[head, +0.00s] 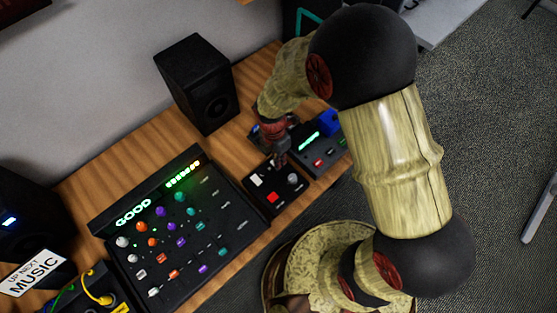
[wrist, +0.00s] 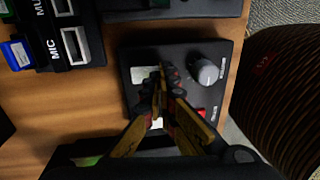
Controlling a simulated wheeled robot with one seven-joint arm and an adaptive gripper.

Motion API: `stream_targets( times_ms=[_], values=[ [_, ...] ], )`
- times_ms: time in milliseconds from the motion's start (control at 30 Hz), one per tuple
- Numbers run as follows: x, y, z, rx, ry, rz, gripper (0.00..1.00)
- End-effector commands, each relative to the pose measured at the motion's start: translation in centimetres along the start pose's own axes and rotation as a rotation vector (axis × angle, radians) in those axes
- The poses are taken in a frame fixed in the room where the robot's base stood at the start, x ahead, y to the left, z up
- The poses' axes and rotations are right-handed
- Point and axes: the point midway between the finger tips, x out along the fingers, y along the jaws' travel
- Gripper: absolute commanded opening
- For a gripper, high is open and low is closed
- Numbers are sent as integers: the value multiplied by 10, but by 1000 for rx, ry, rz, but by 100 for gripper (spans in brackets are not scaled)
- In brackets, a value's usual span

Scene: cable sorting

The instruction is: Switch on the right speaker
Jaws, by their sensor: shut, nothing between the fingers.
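The right speaker (head: 198,88) is a black box standing at the back of the wooden desk, with no lit lamp visible on it. A small black control box (head: 258,196) sits nearer, with white buttons, a red button (head: 273,197) and a grey knob (head: 293,178). In the wrist view, this box (wrist: 225,62) shows its knob (wrist: 207,71) right of my fingers and its red button (wrist: 200,113) lower right. My gripper (head: 281,160) is shut and empty, its tips (wrist: 166,72) over the box beside a white button (wrist: 143,75). Contact cannot be told.
A large mixer (head: 209,222) with a lit "GOOD" display lies left of the box. Another speaker (head: 22,215) with a blue light stands at far left, near an "UP NEXT MUSIC" sign (head: 35,273). A device with a green display (head: 324,158) is close on the right.

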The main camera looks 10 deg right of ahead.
Motion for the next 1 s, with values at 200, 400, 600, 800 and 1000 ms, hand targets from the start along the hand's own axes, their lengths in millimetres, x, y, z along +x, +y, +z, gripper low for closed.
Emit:
stream_targets(
  times_ms=[200,400,600,800,1000],
  values=[
    [2,-1,0,0,2,18,0],
    [8,-2,0,0,1,73,0],
    [7,-2,0,-1,1,72,0],
    [4,4,0,-1,1,73,0],
    [0,11,0,-1,2,72,0]
  ],
)
